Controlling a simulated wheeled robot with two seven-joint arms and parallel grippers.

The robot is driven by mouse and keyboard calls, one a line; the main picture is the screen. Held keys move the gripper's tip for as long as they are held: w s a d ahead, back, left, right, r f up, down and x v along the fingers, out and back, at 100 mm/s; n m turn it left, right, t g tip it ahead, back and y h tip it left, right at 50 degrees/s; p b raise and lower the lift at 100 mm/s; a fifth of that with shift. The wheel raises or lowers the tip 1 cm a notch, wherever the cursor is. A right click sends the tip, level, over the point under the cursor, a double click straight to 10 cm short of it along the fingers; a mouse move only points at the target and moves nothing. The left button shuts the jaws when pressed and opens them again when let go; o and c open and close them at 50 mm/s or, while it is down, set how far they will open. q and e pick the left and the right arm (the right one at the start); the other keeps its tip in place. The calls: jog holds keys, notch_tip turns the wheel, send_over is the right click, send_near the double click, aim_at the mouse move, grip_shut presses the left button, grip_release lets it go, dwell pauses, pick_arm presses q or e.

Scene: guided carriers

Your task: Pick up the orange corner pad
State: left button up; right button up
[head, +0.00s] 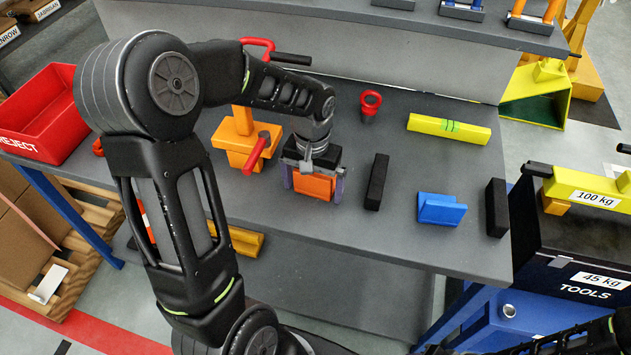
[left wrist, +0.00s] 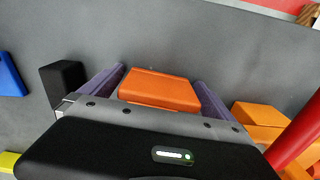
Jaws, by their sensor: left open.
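The orange corner pad (head: 314,186) lies on the grey bench top (head: 330,222). My left gripper (head: 312,190) is over it, with its purple fingers on either side of the pad. In the left wrist view the pad (left wrist: 160,90) shows between the two fingers of my left gripper (left wrist: 160,88), with a gap visible on each side. The jaws are open. The near part of the pad is hidden behind the gripper body in the wrist view. My right gripper is not in view.
A black bar (head: 377,182) stands close right of the gripper. An orange block with a red handle (head: 256,153) is close left. A blue pad (head: 441,209), another black bar (head: 496,207) and a yellow level (head: 449,129) lie farther right. A red reject bin (head: 45,115) is at the left.

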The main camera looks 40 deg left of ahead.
pick_arm(q)
jog(key=c, duration=1.4)
notch_tip(320, 180, up, 10)
dwell(0.7)
